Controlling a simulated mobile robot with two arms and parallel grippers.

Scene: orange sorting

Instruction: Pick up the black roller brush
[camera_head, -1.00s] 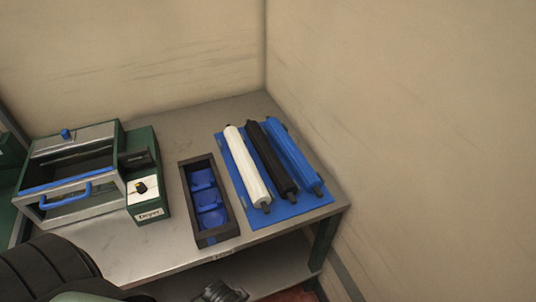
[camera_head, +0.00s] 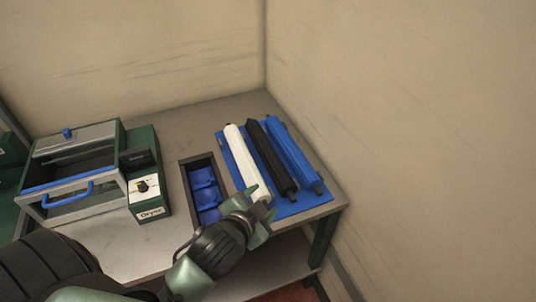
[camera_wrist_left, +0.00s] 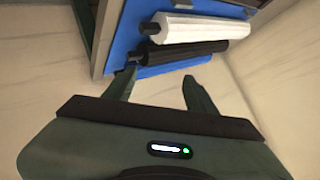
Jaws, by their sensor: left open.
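The black roller brush (camera_head: 269,157) lies on a blue mat (camera_head: 232,163), between a white roller (camera_head: 243,155) and a blue roller (camera_head: 291,152). In the left wrist view the black roller (camera_wrist_left: 186,50) lies just beyond my fingers, with the white roller (camera_wrist_left: 203,28) farther off. My left gripper (camera_head: 258,205) is open and empty, near the front end of the white roller and partly covering it. The two fingers also show in the left wrist view (camera_wrist_left: 158,88), apart with nothing between them. My right gripper is not in view.
A dark tray (camera_head: 186,187) with blue compartments stands left of the mat, partly hidden by my left arm. A green dryer box (camera_head: 150,175) stands farther left on the grey table (camera_head: 184,115). Walls close off the back and right.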

